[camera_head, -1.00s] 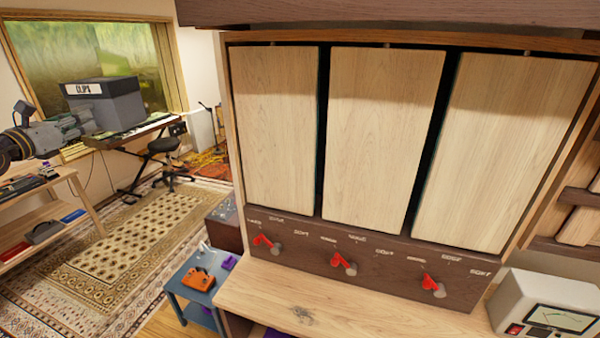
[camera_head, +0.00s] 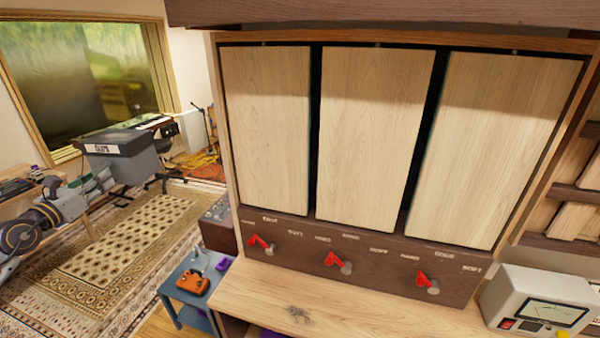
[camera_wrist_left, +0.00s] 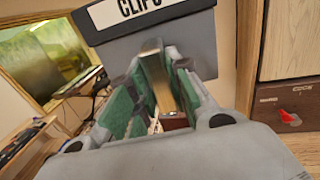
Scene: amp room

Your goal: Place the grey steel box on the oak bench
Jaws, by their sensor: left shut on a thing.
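The grey steel box (camera_head: 135,165) has a dark lid and a white label, and hangs in the air at the left of the head view. In the left wrist view the box (camera_wrist_left: 180,45) fills the top, with a label reading "CLIPS". My left gripper (camera_head: 107,180) is shut on the box at its near left side; the green-padded fingers (camera_wrist_left: 150,88) reach up to it in the wrist view. The light wooden bench top (camera_head: 350,315), likely the oak bench, lies below the panelled cabinet. The box is left of it and apart from it. My right gripper is out of view.
The bench top carries a grey meter box (camera_head: 535,300) at right and a dark smudge (camera_head: 298,314). Red levers (camera_head: 335,262) stick out along the cabinet front. A blue-grey stand (camera_head: 188,300) with an orange item (camera_head: 192,283) stands at the bench's left.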

